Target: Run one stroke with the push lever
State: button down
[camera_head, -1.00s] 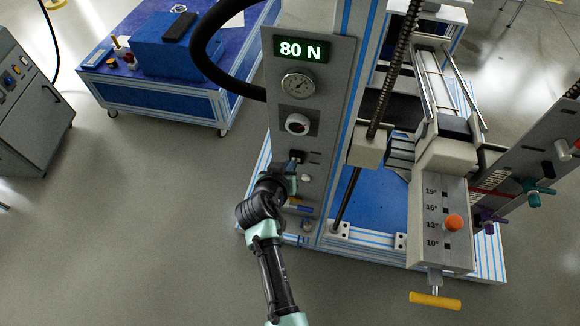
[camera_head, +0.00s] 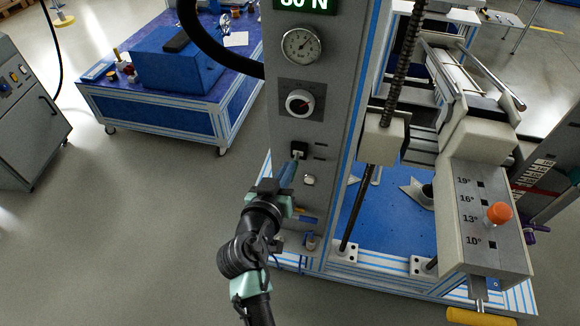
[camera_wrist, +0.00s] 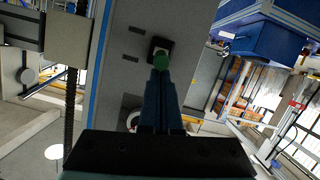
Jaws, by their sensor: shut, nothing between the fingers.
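The test stand's grey front panel (camera_head: 330,110) carries a small black square fitting with a pale part (camera_head: 299,148), which appears to be the push lever. My gripper (camera_head: 294,161) is shut, with its fingers pointing up at this fitting from just below. The fingers hide part of the fitting.
Above on the panel are a round knob (camera_head: 299,104), a dial gauge (camera_head: 301,44) and a display (camera_head: 304,3) cut by the frame edge. To the right stands an angle block (camera_head: 486,226) with an orange knob (camera_head: 499,213). A blue table (camera_head: 160,118) stands left; open floor lies between.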

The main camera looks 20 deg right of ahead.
jog(key=f+t+h+b, duration=0.2)
jog(key=f+b, duration=0.1)
jog(key=b, duration=1.1)
jog(key=f+t+h+b, duration=0.1)
jog(key=f+t+b, duration=0.2)
jog(key=b, duration=1.2)
jog(key=shift+s+a+h, duration=0.15)
jog(key=shift+s+h, duration=0.05)
jog(key=shift+h, duration=0.2)
jog(key=shift+w+r+t+b, duration=0.15)
jog(key=shift+t+b, duration=0.15)
jog(key=shift+b, duration=1.05)
